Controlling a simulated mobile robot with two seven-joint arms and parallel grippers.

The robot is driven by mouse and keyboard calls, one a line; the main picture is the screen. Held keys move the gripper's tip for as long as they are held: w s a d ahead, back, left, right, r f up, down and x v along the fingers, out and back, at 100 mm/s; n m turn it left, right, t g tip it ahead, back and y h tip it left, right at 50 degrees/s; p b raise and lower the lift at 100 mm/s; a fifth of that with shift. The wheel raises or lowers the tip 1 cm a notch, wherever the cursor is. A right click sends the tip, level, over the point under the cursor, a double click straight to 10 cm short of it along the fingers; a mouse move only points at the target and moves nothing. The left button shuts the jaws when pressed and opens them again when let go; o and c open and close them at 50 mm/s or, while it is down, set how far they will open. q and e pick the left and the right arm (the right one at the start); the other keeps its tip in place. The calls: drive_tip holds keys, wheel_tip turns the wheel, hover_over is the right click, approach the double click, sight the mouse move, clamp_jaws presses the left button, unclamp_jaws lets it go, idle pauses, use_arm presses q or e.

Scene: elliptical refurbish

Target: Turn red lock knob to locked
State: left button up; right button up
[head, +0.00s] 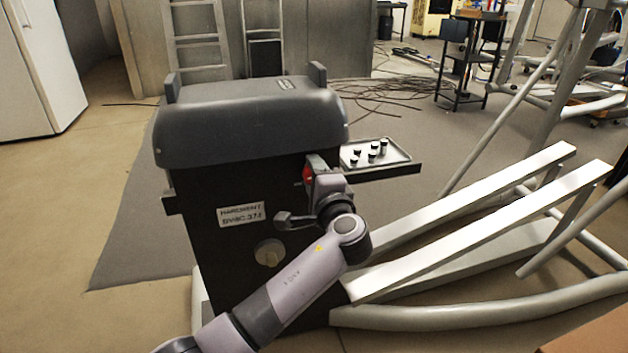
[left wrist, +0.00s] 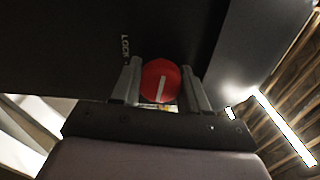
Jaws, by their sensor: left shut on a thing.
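The red lock knob (head: 308,174) is on the front of a dark grey machine (head: 240,170), near its right edge below the lid. In the left wrist view the knob (left wrist: 160,82) is a round red disc with a white line, close to upright and leaning slightly. A white "LOCK" label (left wrist: 125,48) stands to the knob's upper left. My left gripper (left wrist: 163,88) has one finger on each side of the knob and is shut on it. In the head view the left gripper (head: 316,178) partly hides the knob. My right gripper is not in view.
A small tray (head: 412,158) with several dark knobs or pegs juts from the machine's right side. White rails (head: 500,215) and pale tubes lie to the right. A pale round knob (head: 268,252) sits lower on the front. Floor at the left is clear.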

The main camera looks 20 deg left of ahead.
use_arm(q)
drive_tip(key=shift+f+n, duration=0.15)
drive_tip(key=shift+n, duration=0.35)
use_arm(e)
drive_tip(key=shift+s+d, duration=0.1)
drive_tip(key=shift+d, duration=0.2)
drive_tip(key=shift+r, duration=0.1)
use_arm(q)
drive_tip(key=o, duration=1)
drive_tip(key=shift+o, duration=0.2)
drive_tip(key=shift+s+d, duration=0.2)
drive_tip(key=p+v, duration=0.1)
drive_tip(key=v, duration=0.5)
drive_tip(key=shift+s+d+p, duration=0.2)
drive_tip(key=shift+s+p, duration=0.1)
drive_tip(key=shift+p, duration=0.1)
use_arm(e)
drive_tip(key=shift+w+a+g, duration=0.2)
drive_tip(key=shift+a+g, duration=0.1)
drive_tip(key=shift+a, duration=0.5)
